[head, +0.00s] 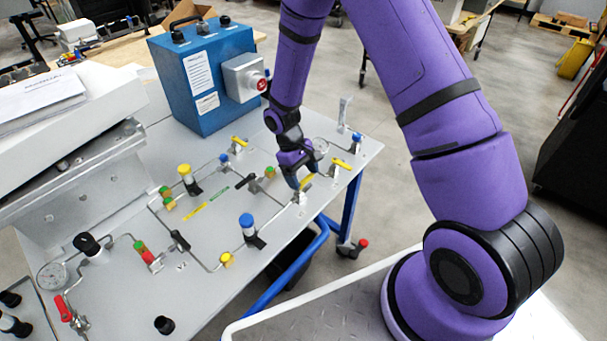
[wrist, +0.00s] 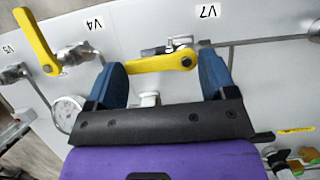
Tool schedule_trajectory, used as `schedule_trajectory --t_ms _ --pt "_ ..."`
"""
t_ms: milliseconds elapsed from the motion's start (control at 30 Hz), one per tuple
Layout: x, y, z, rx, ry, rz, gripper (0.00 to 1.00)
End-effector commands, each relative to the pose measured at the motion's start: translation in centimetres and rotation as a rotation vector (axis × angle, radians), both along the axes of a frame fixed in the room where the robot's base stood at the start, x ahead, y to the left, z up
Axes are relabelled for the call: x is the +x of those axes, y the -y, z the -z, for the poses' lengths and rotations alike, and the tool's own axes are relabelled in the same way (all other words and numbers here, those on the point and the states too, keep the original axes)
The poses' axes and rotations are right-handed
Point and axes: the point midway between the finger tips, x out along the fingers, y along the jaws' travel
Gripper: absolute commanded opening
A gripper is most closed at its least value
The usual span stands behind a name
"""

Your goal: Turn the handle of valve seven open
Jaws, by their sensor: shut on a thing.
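The valve seven handle (wrist: 158,64) is a yellow lever below the V7 label (wrist: 207,12) in the wrist view. It lies nearly level there, its pivot bolt at the right end, roughly parallel to the pipe running off to the right. My gripper (wrist: 162,72) has its blue fingers at the two ends of the lever and is shut on it. In the head view, my gripper (head: 299,180) is low over the right part of the panel, with a bit of the yellow handle (head: 307,182) showing beside the fingers. The valve body is partly hidden.
Another yellow lever (wrist: 38,42) stands near the V4 label, left of my gripper. A pressure gauge (wrist: 67,113) is also close by on the left. A blue box (head: 203,80) with a red button stands behind. A blue-capped valve (head: 248,226) stands nearer the panel's front edge.

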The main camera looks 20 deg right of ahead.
Motion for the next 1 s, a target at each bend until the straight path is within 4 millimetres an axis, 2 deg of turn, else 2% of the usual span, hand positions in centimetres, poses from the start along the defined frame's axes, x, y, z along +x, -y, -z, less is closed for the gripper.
schedule_trajectory --t_ms 400,433,500,533,833,1000 --pt "0.1 0.0 0.0 0.0 0.002 -0.009 0.54" --pt "0.1 0.0 0.0 0.0 0.002 -0.009 0.8" --pt "0.1 0.0 0.0 0.0 0.002 -0.009 0.96" --pt "0.1 0.0 0.0 0.0 0.002 -0.009 1.0" --pt "0.2 -0.1 -0.3 0.001 0.002 -0.008 1.0" --pt "1.0 -0.5 -2.3 0.001 0.005 -0.007 1.0"
